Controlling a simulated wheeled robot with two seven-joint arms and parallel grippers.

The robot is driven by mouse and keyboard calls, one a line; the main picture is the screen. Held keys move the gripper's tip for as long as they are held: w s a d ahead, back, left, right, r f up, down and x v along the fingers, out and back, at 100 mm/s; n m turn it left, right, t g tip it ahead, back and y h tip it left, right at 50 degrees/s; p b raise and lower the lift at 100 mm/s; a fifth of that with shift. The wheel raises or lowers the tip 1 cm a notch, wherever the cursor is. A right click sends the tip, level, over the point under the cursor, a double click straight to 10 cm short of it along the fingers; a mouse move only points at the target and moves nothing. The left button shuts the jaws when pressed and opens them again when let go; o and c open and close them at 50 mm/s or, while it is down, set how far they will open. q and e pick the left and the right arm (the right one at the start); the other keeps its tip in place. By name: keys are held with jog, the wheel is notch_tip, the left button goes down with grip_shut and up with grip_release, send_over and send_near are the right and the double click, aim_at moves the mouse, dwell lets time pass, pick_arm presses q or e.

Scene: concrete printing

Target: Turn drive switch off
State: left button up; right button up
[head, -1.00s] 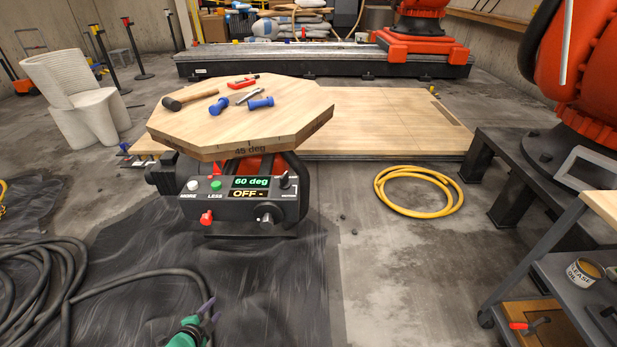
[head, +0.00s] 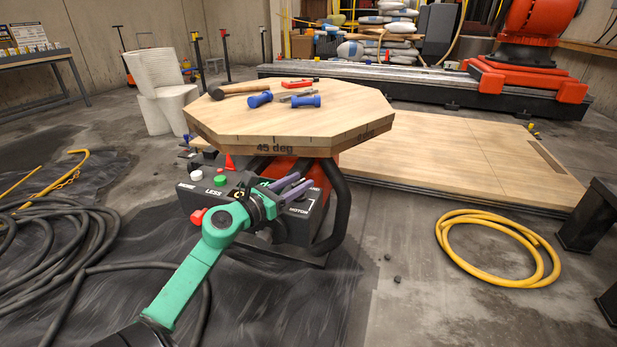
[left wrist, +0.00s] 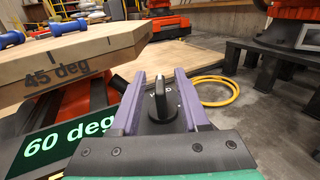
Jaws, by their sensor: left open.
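The control box (head: 315,218) sits under the octagonal turntable top (head: 290,125). My left gripper (head: 298,187) is in front of the box's right half, over its panel, and hides much of it. In the left wrist view, a black switch knob (left wrist: 161,98) with a light mark stands between the two open purple fingers of my left gripper (left wrist: 160,74). It seems apart from both fingers. The label behind it is partly covered. A green "60 deg" display (left wrist: 68,140) shows at lower left. The OFF line seen earlier is hidden. My right gripper is not in view.
A hammer (head: 245,88) and blue-handled tools (head: 303,101) lie on the turntable top. A red knob (head: 198,216) sticks out at the box's left front. Black hose (head: 45,245) and a yellow hose coil (head: 497,250) lie on the floor.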

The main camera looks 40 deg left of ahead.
pick_arm(q)
jog(key=w, duration=0.3)
jog(key=shift+w+d, duration=0.15)
jog(key=shift+w, duration=0.15)
grip_shut()
